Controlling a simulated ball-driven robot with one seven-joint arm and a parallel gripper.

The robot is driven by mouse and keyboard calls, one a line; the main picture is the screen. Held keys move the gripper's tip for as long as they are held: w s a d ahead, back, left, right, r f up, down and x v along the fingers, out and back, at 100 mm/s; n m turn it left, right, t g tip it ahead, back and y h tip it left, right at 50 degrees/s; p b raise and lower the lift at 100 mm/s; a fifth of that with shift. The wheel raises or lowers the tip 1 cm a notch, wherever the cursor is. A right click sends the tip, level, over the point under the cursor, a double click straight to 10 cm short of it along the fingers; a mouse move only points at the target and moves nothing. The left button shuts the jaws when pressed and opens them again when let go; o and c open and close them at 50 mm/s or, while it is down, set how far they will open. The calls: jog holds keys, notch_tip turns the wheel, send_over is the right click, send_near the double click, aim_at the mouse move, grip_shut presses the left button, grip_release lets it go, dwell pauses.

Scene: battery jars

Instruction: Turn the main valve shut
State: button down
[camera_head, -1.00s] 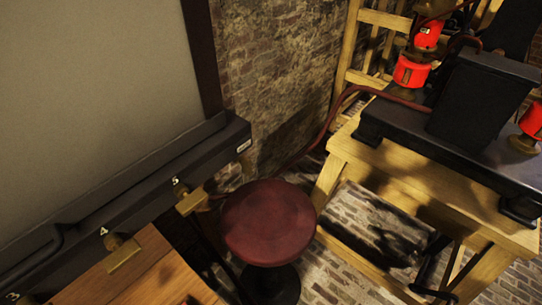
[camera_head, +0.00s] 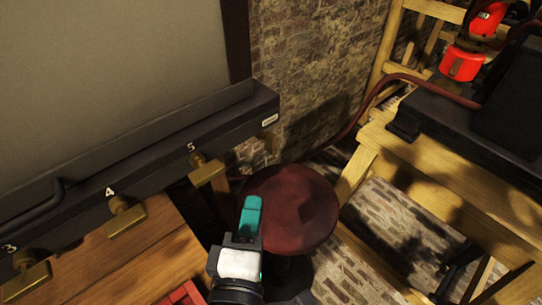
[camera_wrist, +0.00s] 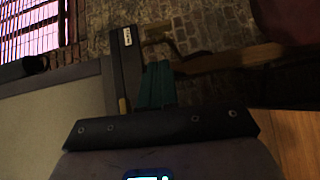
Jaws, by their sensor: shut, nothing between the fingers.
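No valve in view can be surely told as the main one. A dark rail (camera_head: 150,150) carries brass valves with flat handles: number 3 (camera_head: 25,270), number 4 (camera_head: 122,212) and number 5 (camera_head: 205,170). A small white label (camera_head: 270,120), too small to read, is on the rail's right end; it also shows in the wrist view (camera_wrist: 127,36). A brownish, handle-like shape (camera_wrist: 158,36) shows dimly beside that end in the wrist view. My gripper (camera_head: 251,205), with teal fingers, is shut and empty, in front of the red stool, right of and below valve 5. Its fingers also show in the wrist view (camera_wrist: 155,85).
A round red stool (camera_head: 300,205) stands just beyond my gripper. A wooden top (camera_head: 140,262) lies below the valves. A wooden bench (camera_head: 440,165) with dark apparatus stands at right, and a reddish hose (camera_head: 350,125) runs from it towards the wall.

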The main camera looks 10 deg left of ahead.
jog(key=a, duration=0.2)
jog(key=p, duration=0.2)
send_near(267, 137)
jog(key=w+a, duration=0.3)
jog(key=shift+w+d+f+n+y+p, duration=0.2)
jog(key=shift+w+d+n+y+p, duration=0.15)
jog(key=shift+w+d, duration=1.05)
jog(key=shift+a, duration=0.1)
